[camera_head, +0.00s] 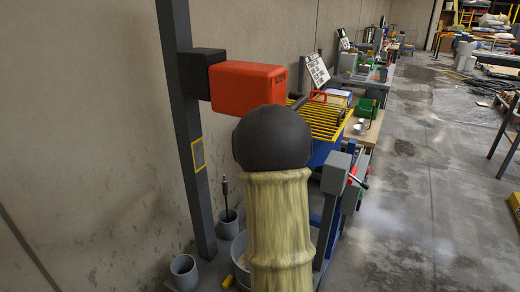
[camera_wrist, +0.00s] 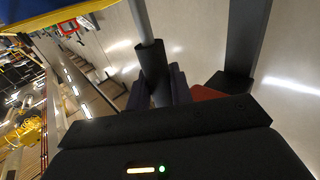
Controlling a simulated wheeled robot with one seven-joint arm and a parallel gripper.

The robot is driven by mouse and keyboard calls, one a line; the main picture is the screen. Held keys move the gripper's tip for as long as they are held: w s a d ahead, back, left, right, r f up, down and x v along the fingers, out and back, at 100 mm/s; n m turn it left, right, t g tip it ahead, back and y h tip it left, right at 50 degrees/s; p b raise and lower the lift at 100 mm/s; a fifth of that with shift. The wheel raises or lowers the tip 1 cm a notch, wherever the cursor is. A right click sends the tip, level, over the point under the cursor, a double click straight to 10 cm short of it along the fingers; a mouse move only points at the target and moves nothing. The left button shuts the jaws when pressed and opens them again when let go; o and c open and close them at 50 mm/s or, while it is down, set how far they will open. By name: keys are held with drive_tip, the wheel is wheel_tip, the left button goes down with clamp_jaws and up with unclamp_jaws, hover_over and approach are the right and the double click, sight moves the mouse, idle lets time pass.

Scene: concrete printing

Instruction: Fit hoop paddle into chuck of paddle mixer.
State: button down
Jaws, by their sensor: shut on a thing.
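The paddle mixer's orange-red body (camera_head: 245,87) hangs from a black bracket on a dark grey post at the left in the head view. Its chuck is hidden behind my arm. In the wrist view, my gripper (camera_wrist: 160,88) is shut on the dark sleeve (camera_wrist: 153,65) of a light grey shaft (camera_wrist: 142,20), which I take for the hoop paddle; its hoop is not clearly visible. A patch of the orange-red body (camera_wrist: 206,93) shows just right of the fingers, with the post (camera_wrist: 246,40) beyond. My gripper is hidden in the head view.
A dark-shafted tool (camera_head: 226,193) stands in a grey pot (camera_head: 228,224) beside the post. An empty grey pot (camera_head: 184,271) is at front left, and a pale bucket (camera_head: 239,248) is partly behind my arm. A yellow grate (camera_head: 325,118) lies beyond.

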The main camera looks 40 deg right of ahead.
drive_tip(key=shift+d+r+n+t+y, duration=0.1)
drive_tip(key=shift+r+n+t+y, duration=0.2)
drive_tip(key=shift+r+y, duration=0.1)
drive_tip(key=shift+n+y, duration=0.5)
drive_tip(key=shift+y, duration=0.3)
drive_tip(key=c, duration=1.2)
unclamp_jaws()
drive_tip(key=shift+f+t, duration=0.1)
drive_tip(key=shift+t, duration=0.2)
drive_tip(key=shift+o, duration=0.2)
drive_tip(key=shift+f, duration=0.1)
drive_tip(key=shift+f, duration=0.1)
drive_tip(key=b+v, duration=0.2)
drive_tip(key=v, duration=1.5)
drive_tip(key=shift+s+r, duration=0.2)
drive_tip(key=shift+w, duration=0.15)
